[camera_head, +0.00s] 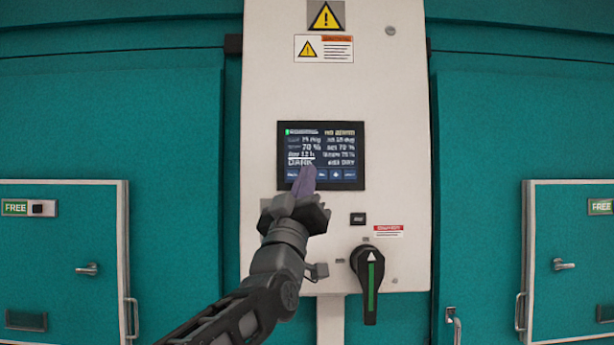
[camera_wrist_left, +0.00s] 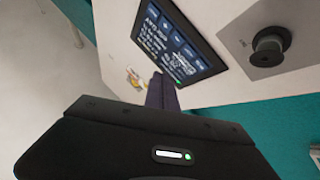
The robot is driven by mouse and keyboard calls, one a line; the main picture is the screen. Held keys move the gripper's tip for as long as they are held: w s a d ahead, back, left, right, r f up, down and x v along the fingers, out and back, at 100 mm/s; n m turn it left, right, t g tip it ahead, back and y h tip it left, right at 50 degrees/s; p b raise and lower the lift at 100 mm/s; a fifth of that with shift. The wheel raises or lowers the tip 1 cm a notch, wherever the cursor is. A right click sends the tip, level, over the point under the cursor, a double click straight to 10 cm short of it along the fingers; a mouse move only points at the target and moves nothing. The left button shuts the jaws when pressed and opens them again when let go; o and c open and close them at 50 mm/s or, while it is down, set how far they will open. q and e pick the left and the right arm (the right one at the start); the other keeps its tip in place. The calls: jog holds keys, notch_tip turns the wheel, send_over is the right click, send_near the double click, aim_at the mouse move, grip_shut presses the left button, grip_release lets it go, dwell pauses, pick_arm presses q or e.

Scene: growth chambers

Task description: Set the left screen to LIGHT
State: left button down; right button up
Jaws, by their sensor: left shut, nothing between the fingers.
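The screen (camera_head: 345,145) is a dark display on the white control panel. Its large lower-left word reads DARK, and its top right reads NO ALARM. A row of blue buttons runs along its bottom edge. My left gripper (camera_head: 304,178) is shut and empty, its fingertips in front of the screen's lower left, covering part of the button row. I cannot tell whether they touch the glass. In the left wrist view the screen (camera_wrist_left: 172,35) shows tilted beyond the shut fingers (camera_wrist_left: 161,90). My right gripper is not in view.
A black rotary handle with a green stripe (camera_head: 370,280) sticks out below the screen. A small black button plate (camera_head: 358,218) lies above it. Teal chambers with small doors marked FREE (camera_head: 62,262) (camera_head: 572,262) stand on both sides.

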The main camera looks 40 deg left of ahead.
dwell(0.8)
pick_arm(q)
jog(key=s+d+b, duration=0.2)
jog(key=s, duration=0.1)
jog(key=shift+d+b, duration=0.15)
jog(key=shift+b, duration=0.25)
jog(key=shift+w, duration=0.15)
jog(key=w+a+p, duration=0.4)
jog(key=w+a, duration=0.1)
jog(key=w, duration=0.1)
jog(key=shift+w+a, duration=0.15)
jog(key=shift+w, duration=0.2)
jog(key=shift+w+a, duration=0.1)
jog(key=shift+w, duration=0.05)
dwell(1.8)
